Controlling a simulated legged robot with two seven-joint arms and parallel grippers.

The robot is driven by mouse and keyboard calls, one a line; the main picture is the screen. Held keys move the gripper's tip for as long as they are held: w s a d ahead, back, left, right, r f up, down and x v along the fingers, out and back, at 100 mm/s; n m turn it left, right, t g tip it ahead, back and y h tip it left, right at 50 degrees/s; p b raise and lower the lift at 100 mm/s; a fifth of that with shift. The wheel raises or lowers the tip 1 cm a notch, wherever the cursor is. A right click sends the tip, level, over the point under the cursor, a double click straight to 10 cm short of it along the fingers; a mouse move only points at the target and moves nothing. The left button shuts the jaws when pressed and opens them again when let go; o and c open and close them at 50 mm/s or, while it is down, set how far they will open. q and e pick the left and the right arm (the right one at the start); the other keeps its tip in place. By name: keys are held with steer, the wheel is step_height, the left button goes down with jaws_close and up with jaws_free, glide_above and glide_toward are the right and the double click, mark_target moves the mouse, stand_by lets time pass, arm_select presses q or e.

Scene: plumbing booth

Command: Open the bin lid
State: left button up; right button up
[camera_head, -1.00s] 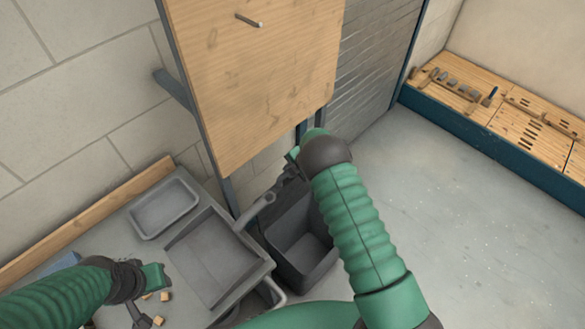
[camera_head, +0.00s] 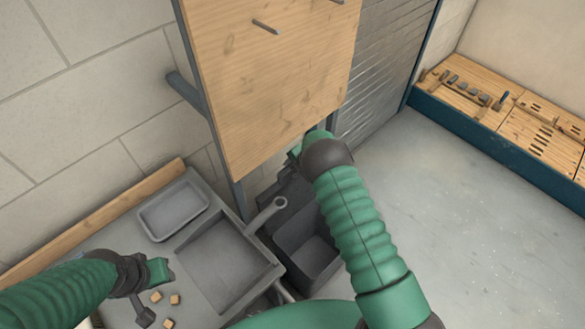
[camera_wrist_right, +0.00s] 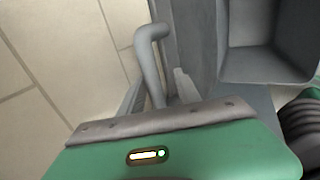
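The dark grey bin (camera_head: 309,255) stands on the floor to the right of the sink, its inside visible from above. A dark panel (camera_head: 284,212) is at its back left; I cannot tell whether it is the lid. In the right wrist view the bin (camera_wrist_right: 270,60) is at the upper right. My right gripper (camera_head: 290,172) is above and behind the bin, below the wooden board. Its fingers are mostly hidden, and contact is unclear. My left gripper (camera_head: 158,283) is over the worktop, left of the sink; its opening is unclear.
The grey sink (camera_head: 222,262) has a spout (camera_head: 268,212) beside the bin; it shows in the wrist view too (camera_wrist_right: 150,60). A wooden board (camera_head: 265,90) hangs above. Small wooden cubes (camera_head: 174,299) lie on the worktop. Floor at right is clear.

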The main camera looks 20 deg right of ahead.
steer(key=shift+s, duration=0.1)
steer(key=v, duration=1.6)
steer(key=shift+r, duration=0.35)
